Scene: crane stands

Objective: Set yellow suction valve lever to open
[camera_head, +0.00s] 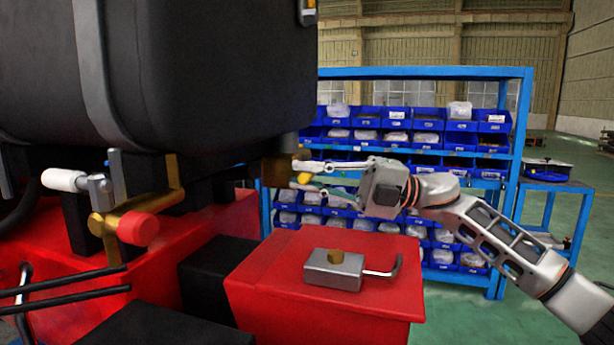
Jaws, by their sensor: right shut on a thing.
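A brass valve (277,171) sits under the lower right edge of the black tank (230,70). A small yellow piece (303,178), which looks like part of the yellow suction valve lever, shows at my fingertips beside the valve. My right gripper (302,172) reaches in from the right, its long fingers pointing left. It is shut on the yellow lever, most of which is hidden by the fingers. The lever's exact angle is too small to tell. My left gripper is not in view.
A red block (250,290) below carries a metal block with a brass nut and bent rod (335,268). At left are a brass fitting with a red cap (138,228) and a white-gripped handle (65,180). A blue rack (425,72) with bins stands behind my arm.

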